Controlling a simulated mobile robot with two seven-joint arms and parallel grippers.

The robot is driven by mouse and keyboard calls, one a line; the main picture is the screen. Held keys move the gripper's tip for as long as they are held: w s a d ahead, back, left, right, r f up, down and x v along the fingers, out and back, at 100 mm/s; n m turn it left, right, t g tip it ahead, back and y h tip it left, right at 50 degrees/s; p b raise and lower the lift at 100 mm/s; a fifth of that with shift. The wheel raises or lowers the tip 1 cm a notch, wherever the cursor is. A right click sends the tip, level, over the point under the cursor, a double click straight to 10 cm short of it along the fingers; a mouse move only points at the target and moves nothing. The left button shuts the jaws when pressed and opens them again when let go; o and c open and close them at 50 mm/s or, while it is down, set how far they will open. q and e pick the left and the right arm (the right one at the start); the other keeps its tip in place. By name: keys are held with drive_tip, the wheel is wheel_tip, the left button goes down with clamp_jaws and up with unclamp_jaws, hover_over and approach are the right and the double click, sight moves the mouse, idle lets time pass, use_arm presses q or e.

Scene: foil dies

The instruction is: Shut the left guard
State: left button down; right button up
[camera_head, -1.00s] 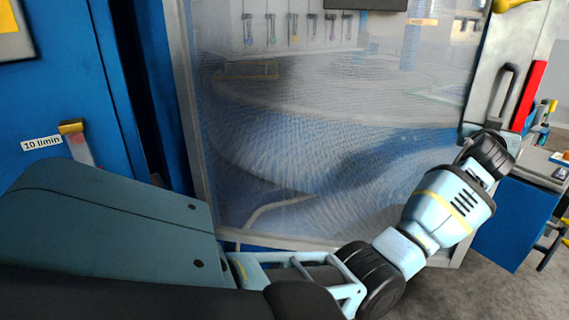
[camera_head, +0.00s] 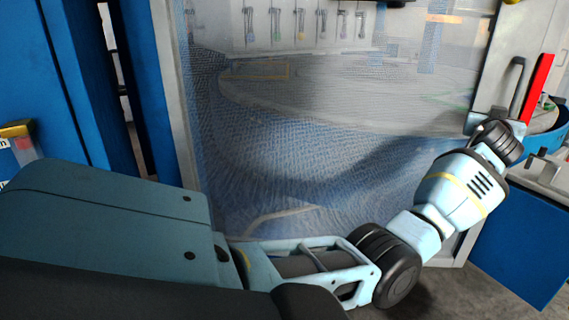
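The guard is a large see-through mesh panel in a grey frame (camera_head: 176,110), filling the middle of the head view. A dark upright handle (camera_head: 516,88) sits on its right frame side, beside a red bar. My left arm comes in from the left, crosses low in front of the panel and reaches up to the right frame side. Its gripper (camera_head: 497,122) is at the frame just below the handle. The wrist hides most of the fingers, so I cannot tell whether they are closed on anything. My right gripper is out of view.
A blue machine housing (camera_head: 75,80) stands at the left, with a dark gap between it and the guard frame. Several hanging tools (camera_head: 300,22) show through the mesh. A blue cabinet (camera_head: 525,235) stands at the lower right, close to my wrist. Grey floor shows below.

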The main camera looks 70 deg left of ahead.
use_arm(q)
drive_tip(key=shift+s+a+r+y, duration=0.2)
drive_tip(key=shift+a+r+y, duration=0.1)
drive_tip(key=shift+a+r, duration=0.6)
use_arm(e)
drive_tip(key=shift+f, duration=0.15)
use_arm(q)
drive_tip(key=shift+r, duration=0.2)
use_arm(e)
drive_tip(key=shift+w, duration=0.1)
use_arm(q)
drive_tip(key=shift+d+f, duration=0.1)
drive_tip(key=shift+d, duration=0.1)
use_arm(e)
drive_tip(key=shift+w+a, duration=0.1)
use_arm(q)
drive_tip(key=d+f+v, duration=0.1)
drive_tip(key=v, duration=0.7)
drive_tip(key=shift+w+f, duration=0.25)
drive_tip(key=shift+f, duration=0.05)
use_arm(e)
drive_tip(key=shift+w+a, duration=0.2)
use_arm(q)
drive_tip(key=shift+d, duration=0.1)
